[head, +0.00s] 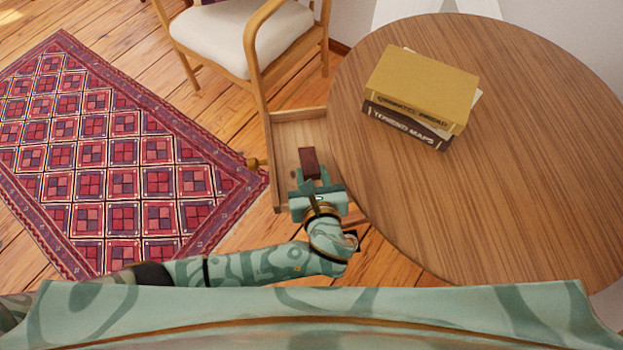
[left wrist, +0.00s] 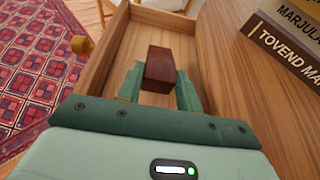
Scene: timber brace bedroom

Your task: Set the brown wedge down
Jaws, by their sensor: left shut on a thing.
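The brown wedge (head: 309,160) is a small dark reddish-brown block. My left gripper (head: 309,178) is shut on it, and the block sticks out past the fingertips. In the left wrist view the wedge (left wrist: 160,68) sits between the two green fingers (left wrist: 160,84). It shows over the open wooden drawer (head: 301,114), beside the round table. I cannot tell whether the wedge touches the drawer floor. My right gripper is not in view.
The round wooden table (head: 530,150) is right of the drawer, with two stacked books (head: 420,86) on it and much bare top. A cushioned chair (head: 240,35) stands behind the drawer. A red patterned rug (head: 110,160) lies on the floor at left.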

